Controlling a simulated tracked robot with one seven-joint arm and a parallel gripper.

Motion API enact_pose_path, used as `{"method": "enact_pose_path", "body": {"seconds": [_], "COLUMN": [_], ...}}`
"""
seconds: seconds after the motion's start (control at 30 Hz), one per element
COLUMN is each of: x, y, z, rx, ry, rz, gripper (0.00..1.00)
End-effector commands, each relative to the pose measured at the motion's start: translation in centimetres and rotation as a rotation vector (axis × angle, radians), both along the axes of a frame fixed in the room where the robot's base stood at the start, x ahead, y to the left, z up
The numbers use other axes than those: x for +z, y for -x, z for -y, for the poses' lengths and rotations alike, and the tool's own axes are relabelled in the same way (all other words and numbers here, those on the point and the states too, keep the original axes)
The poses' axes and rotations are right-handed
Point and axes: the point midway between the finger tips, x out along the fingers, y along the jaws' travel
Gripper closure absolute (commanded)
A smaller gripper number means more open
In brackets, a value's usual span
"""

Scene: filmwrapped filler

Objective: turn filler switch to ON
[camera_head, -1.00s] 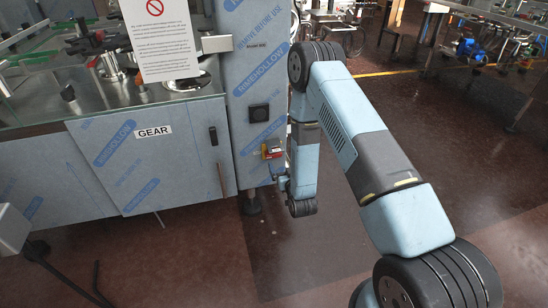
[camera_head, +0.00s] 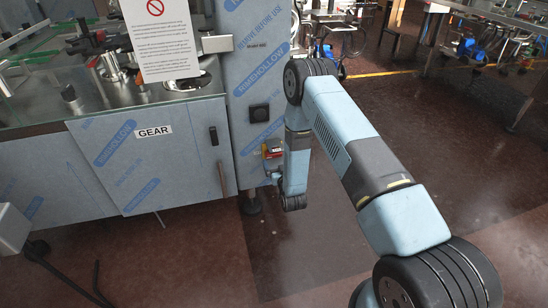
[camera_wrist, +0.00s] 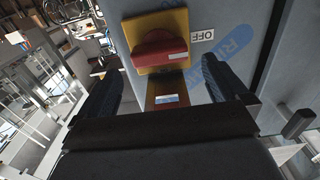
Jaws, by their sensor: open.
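The filler switch is a red rotary knob (camera_wrist: 160,50) on a yellow plate (camera_wrist: 133,27), fixed to the film-wrapped machine column. A white OFF label (camera_wrist: 202,36) sits beside the plate in the wrist view. In the head view the switch (camera_head: 272,148) is small, on the column's right edge, with my arm just right of it. My gripper (camera_wrist: 165,85) is open in the wrist view. Its two dark fingers stand on either side below the knob, with the knob beyond and between them. Contact is not visible. In the head view my gripper is mostly hidden by my arm.
A black square fitting (camera_head: 259,113) is above the switch on the column (camera_head: 245,60). Open brown floor (camera_head: 400,100) lies to the right.

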Motion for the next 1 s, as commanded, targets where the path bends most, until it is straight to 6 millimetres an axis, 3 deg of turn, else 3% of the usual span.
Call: {"method": "enact_pose_path", "body": {"seconds": [0.3,0.7,1.0], "x": [0.0,0.0,0.0], "y": [-3.7,-4.2,-4.2], "z": [-1.0,-1.1,-1.1], "rx": [0.000,0.000,0.000], "ry": [0.000,0.000,0.000], "rz": [0.000,-0.001,-0.001], "gripper": [0.00,0.00,0.29]}}
